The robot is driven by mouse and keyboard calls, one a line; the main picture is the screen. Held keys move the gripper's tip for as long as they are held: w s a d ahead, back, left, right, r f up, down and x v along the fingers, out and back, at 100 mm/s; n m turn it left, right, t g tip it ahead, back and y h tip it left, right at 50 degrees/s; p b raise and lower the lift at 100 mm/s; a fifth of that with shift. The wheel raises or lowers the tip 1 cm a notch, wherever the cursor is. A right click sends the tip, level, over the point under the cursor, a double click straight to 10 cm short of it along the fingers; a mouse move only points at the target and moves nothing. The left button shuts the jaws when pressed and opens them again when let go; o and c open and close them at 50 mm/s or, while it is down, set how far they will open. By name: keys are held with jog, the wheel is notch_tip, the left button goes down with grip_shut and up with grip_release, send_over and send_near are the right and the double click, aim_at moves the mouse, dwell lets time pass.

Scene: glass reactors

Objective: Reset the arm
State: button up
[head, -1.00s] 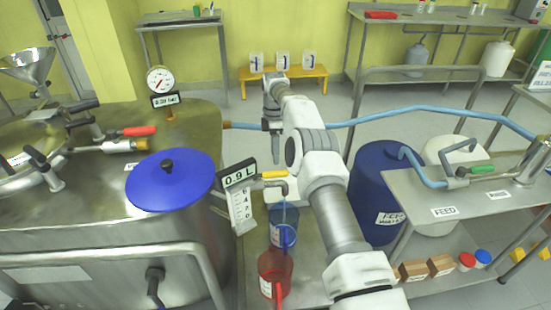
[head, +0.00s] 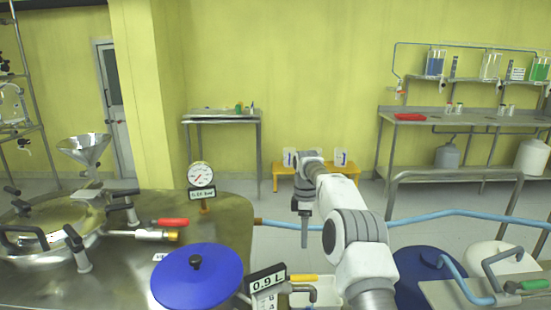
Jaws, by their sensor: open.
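My white and grey arm reaches forward from the lower right of the head view. My gripper (head: 304,232) hangs at its far end, pointing down, in front of the low yellow bench. I see it side-on, small and open, with nothing visible in it. It is right of the steel reactor top and clear of the blue lid.
The blue lid (head: 197,276) and pressure gauge (head: 202,175) are on the steel reactor at left. A 0.9 L display (head: 267,281) stands below the gripper. A blue hose (head: 460,214) crosses behind the arm. A blue drum (head: 420,272) is at lower right.

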jog(key=s+d+r+m+t, duration=0.15)
jog(key=s+r+m, duration=0.25)
jog(key=s+r, duration=0.6)
jog(key=s+r+m+t, duration=0.25)
jog(key=s+r, duration=0.45)
jog(key=r, duration=0.5)
jog(key=s+d+f+m+t, duration=0.15)
jog(key=s+m, duration=0.35)
jog(key=s, duration=0.8)
jog(key=s+d+f+m+t, duration=0.1)
jog(key=s+d+f+m, duration=0.3)
jog(key=s, duration=0.9)
notch_tip(320, 180, up, 14)
jog(key=a+p, duration=0.2)
jog(key=p, duration=1.1)
jog(key=shift+s+a+m, duration=0.15)
jog(key=shift+s+m, duration=0.05)
jog(key=shift+m, duration=0.25)
jog(key=shift+a, duration=0.15)
